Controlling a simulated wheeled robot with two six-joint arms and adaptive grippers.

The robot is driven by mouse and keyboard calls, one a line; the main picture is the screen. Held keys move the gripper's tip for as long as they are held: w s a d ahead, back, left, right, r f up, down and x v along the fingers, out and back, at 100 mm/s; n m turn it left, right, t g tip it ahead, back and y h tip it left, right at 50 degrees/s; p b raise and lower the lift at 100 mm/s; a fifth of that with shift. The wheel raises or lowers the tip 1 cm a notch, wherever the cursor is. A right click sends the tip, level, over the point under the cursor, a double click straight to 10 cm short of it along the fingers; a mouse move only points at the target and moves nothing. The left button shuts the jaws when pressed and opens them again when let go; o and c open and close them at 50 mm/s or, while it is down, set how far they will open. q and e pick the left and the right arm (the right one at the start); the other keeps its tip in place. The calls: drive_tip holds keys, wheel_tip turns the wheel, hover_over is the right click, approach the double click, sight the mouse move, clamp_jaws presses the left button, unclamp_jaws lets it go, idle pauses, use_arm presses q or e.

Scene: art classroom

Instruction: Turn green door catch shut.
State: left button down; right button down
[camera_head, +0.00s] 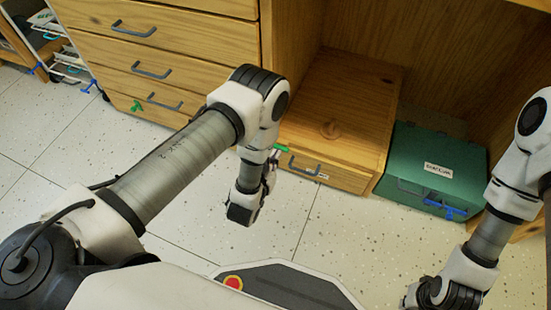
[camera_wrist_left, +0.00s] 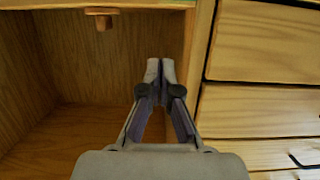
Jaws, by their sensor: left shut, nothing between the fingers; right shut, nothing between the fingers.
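Two small green pieces show in the head view. One green piece (camera_head: 137,107) is on the lower drawer front at left, beside a drawer handle. The other, a green strip (camera_head: 280,147), is at the left top edge of the low wooden drawer unit, partly hidden by my left wrist. I cannot tell which is the door catch, nor its turn. My left gripper (camera_head: 243,214) hangs above the floor in front of that unit, apart from both. In the left wrist view its fingers (camera_wrist_left: 160,68) are shut and empty before an open wooden compartment. My right gripper (camera_head: 440,293) is shut, low at right.
A green box (camera_head: 440,165) with blue latches stands right of the low drawer unit (camera_head: 340,110). A chest of drawers (camera_head: 185,35) stands at the back left. A wooden knob (camera_wrist_left: 100,17) hangs at the compartment's top. The tiled floor (camera_head: 330,225) ahead is clear.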

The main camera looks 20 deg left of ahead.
use_arm(q)
drive_tip(key=b, duration=0.4)
hover_over(280, 148)
drive_tip(key=s+d, duration=0.1)
drive_tip(key=d, duration=0.1)
wheel_tip(280, 148, down, 2)
drive_tip(key=f, duration=0.1)
drive_tip(key=f+b, duration=0.2)
drive_tip(key=f, duration=0.1)
drive_tip(key=shift+s+a, duration=0.25)
drive_tip(key=shift+s, duration=0.05)
drive_tip(key=shift+r, duration=0.1)
